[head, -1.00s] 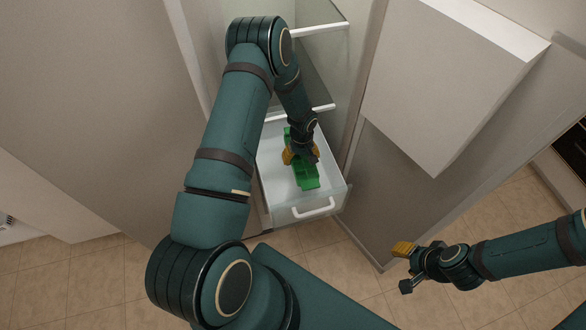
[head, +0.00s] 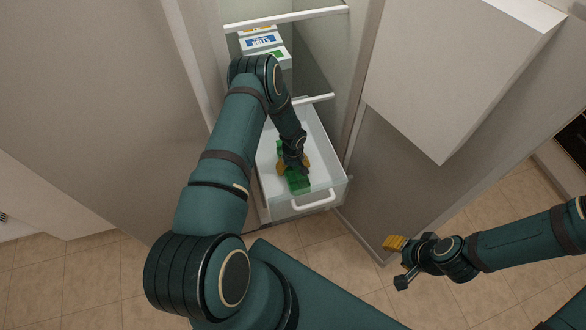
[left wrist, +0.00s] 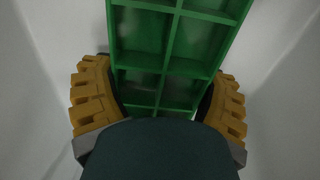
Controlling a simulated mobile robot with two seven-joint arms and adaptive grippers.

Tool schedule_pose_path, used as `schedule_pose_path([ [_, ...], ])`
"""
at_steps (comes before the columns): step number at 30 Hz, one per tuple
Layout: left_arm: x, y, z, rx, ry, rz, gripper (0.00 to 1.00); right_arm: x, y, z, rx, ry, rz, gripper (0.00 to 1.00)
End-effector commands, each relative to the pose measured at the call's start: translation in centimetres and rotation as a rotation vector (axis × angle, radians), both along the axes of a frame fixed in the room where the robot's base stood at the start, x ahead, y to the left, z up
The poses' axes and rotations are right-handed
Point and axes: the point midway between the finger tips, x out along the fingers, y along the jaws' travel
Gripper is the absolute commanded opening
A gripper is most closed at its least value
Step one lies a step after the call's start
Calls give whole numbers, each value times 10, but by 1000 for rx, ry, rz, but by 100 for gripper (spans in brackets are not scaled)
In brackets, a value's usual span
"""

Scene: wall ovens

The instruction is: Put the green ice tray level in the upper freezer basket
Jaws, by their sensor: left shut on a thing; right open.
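The green ice tray (head: 299,183) is inside the pulled-out white freezer basket (head: 266,196), seen in the head view. My left gripper (head: 293,168) is shut on the tray, one yellow finger on each side of it. In the left wrist view the tray (left wrist: 165,50) shows its open compartments, with the white basket walls on both sides. My arm hides part of the tray, and I cannot tell whether it touches the basket floor. My right gripper (head: 398,262) is open and empty, outside the freezer at the lower right.
Boxes with blue and green labels (head: 263,42) stand on a shelf further back in the freezer. A white handle (head: 313,202) is on the basket front. A grey cabinet block (head: 450,80) juts out to the right. Tiled floor (head: 315,240) lies below.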

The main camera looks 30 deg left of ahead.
Motion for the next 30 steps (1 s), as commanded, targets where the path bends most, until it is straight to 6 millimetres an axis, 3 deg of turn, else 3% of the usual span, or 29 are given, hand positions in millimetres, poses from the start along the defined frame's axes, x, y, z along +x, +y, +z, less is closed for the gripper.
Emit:
schedule_pose_path([
  [12,1,0,-7,1,-2,0,33,1,0,-4,0,-2,-1,47],
  [13,1,0,-6,0,-1,0,90,1,0,-3,0,-2,-1,47],
  [14,1,0,-6,0,-1,0,100,1,0,-3,0,-2,-1,47],
  [24,1,0,-3,0,-1,0,100,0,0,-1,0,-1,0,47],
  [30,2,1,24,1,-3,-2,100,-1,0,7,0,2,0,47],
])
